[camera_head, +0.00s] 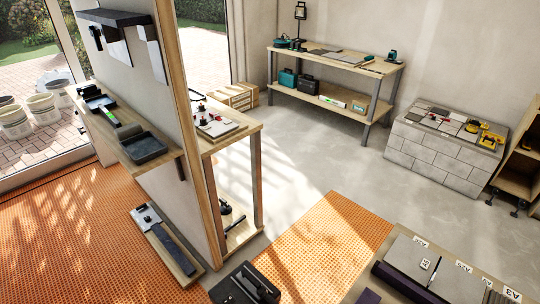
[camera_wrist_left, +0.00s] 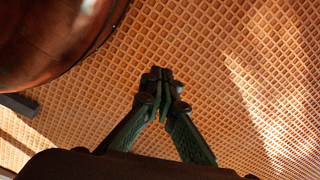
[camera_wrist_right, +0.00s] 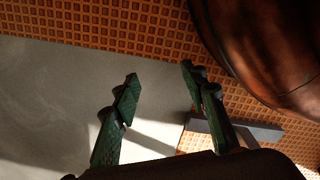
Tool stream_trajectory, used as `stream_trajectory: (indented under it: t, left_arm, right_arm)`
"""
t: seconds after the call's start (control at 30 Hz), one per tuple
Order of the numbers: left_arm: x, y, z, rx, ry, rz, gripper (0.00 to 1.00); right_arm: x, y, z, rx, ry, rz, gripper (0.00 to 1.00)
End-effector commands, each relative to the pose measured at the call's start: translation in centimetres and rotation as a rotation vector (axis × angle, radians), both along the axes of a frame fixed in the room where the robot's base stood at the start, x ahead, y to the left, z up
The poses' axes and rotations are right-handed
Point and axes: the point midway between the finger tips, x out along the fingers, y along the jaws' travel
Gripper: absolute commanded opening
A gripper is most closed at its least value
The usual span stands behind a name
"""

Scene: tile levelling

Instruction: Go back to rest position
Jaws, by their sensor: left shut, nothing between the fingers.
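My left gripper (camera_wrist_left: 160,82) shows in the left wrist view. Its green fingers meet at the tips and hold nothing, above an orange waffle-patterned mat (camera_wrist_left: 240,60). My right gripper (camera_wrist_right: 158,80) shows in the right wrist view. Its two fingers stand apart with nothing between them, above grey floor (camera_wrist_right: 50,90) and the edge of the orange mat (camera_wrist_right: 110,22). A dark rounded brown surface fills a corner of each wrist view. Neither gripper shows in the head view.
In the head view a partition wall (camera_head: 140,85) with a wooden shelf (camera_head: 160,160) stands at left. A workbench (camera_head: 335,62) is at the back, a block plinth (camera_head: 440,158) at right. A table with labelled tiles (camera_head: 410,262) and a black box (camera_head: 245,285) are near. Grey floor (camera_head: 310,150) is clear.

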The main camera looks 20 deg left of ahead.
Motion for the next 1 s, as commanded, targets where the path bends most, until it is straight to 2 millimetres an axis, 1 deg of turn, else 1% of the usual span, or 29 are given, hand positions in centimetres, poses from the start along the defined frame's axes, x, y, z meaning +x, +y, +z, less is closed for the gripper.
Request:
stream_trajectory:
  t: [0.03, 0.1, 0.13, 0.17, 0.2, 0.37, 0.53, 0.7, 0.8, 0.9, 1.0]
  left_arm:
    - [-1.3, -0.2, -1.5, -0.003, 0.013, -0.002, 0.00]
    - [-2.9, -0.4, -3.3, -0.007, 0.025, -0.005, 0.00]
    - [-3.6, -0.4, -4.0, -0.008, 0.031, -0.005, 0.00]
    - [-4.0, -0.4, -4.3, -0.009, 0.029, -0.007, 0.00]
    - [-3.8, -0.4, -3.5, -0.008, 0.016, -0.011, 0.00]
    - [-5.1, -0.3, -2.8, -0.006, -0.001, -0.023, 0.00]
    - [-7.4, 0.0, -1.6, -0.003, -0.019, -0.040, 0.00]
    - [-10.4, 0.4, 0.1, -0.001, -0.032, -0.060, 0.00]
    - [-11.9, 0.7, 0.8, 0.000, -0.034, -0.068, 0.00]
    - [-12.8, 1.0, 1.1, 0.001, -0.035, -0.074, 0.00]
    - [-13.4, 1.1, 1.1, 0.001, -0.035, -0.076, 0.00]
  right_arm:
    - [0.0, 0.0, 0.0, 0.000, 0.000, 0.000, 0.40]
    - [0.0, 0.0, 0.0, 0.000, 0.000, 0.000, 0.40]
    - [0.0, 0.0, 0.0, 0.000, 0.000, 0.000, 0.40]
    - [-0.1, 0.0, 0.2, 0.000, -0.001, 0.001, 0.40]
    - [-0.3, -0.1, 0.7, 0.000, -0.008, 0.004, 0.40]
    - [-1.6, -0.3, 1.3, -0.002, -0.027, 0.017, 0.40]
    - [-3.9, -0.6, 2.4, -0.004, -0.044, 0.034, 0.40]
    - [-6.9, -1.0, 4.1, -0.006, -0.057, 0.054, 0.40]
    - [-8.3, -1.3, 4.8, -0.007, -0.060, 0.062, 0.40]
    - [-9.3, -1.3, 5.1, -0.007, -0.061, 0.068, 0.40]
    - [-9.9, -1.3, 5.2, -0.007, -0.060, 0.070, 0.40]
